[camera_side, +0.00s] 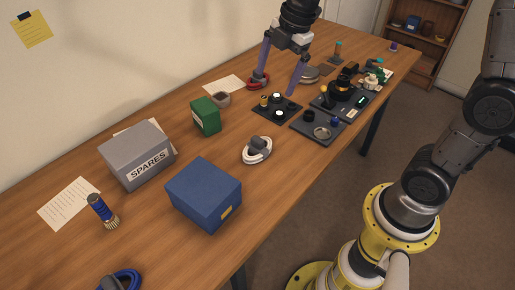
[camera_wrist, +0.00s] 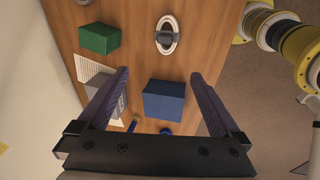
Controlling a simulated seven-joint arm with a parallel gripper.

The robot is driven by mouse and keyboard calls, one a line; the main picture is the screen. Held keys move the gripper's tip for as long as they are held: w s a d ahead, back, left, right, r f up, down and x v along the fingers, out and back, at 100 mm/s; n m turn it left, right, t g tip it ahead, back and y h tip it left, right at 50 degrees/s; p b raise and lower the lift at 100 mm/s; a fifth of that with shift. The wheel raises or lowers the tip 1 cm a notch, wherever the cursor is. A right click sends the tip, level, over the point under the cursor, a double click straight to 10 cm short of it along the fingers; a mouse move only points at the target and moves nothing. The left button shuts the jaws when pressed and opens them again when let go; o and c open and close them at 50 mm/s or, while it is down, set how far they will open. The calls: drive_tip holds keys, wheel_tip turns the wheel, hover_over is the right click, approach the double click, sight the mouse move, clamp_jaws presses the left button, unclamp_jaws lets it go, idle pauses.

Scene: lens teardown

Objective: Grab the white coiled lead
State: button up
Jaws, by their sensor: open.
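The white coiled lead (camera_side: 257,150) lies on the wooden table, with a dark grey piece across its coil. It sits between the blue box and the black trays. In the wrist view the white coiled lead (camera_wrist: 174,27) shows near the top, beyond the fingertips. My gripper (camera_side: 279,68) is open and empty, held above the table farther back than the lead. In the wrist view my gripper (camera_wrist: 158,75) has its two purple fingers wide apart, with the blue box in the picture between them.
A blue box (camera_side: 204,194), a grey SPARES box (camera_side: 137,155) and a green box (camera_side: 205,115) stand around the lead. Black trays (camera_side: 318,137) with small parts lie behind it. A red coil (camera_side: 258,84) and a blue coil (camera_side: 122,279) are also on the table. Bare wood surrounds the lead.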

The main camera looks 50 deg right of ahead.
drive_tip(key=g, duration=0.2)
approach(258, 138)
drive_tip(key=shift+g, duration=0.3)
drive_tip(key=f, duration=0.6)
drive_tip(key=shift+w+d+f, duration=0.1)
drive_tip(key=shift+d+f, duration=0.2)
drive_tip(key=shift+d, duration=0.1)
drive_tip(key=shift+w+a+f, duration=0.1)
drive_tip(key=shift+a+f, duration=0.2)
drive_tip(key=shift+f, duration=0.65)
drive_tip(key=shift+a+f, duration=0.3)
drive_tip(key=shift+f, duration=0.7)
drive_tip(key=shift+w+a+f, duration=0.1)
drive_tip(key=shift+a+f, duration=0.25)
drive_tip(key=shift+f, duration=0.6)
drive_tip(key=c, duration=1.2)
drive_tip(key=shift+r, duration=0.1)
drive_tip(key=shift+r, duration=0.1)
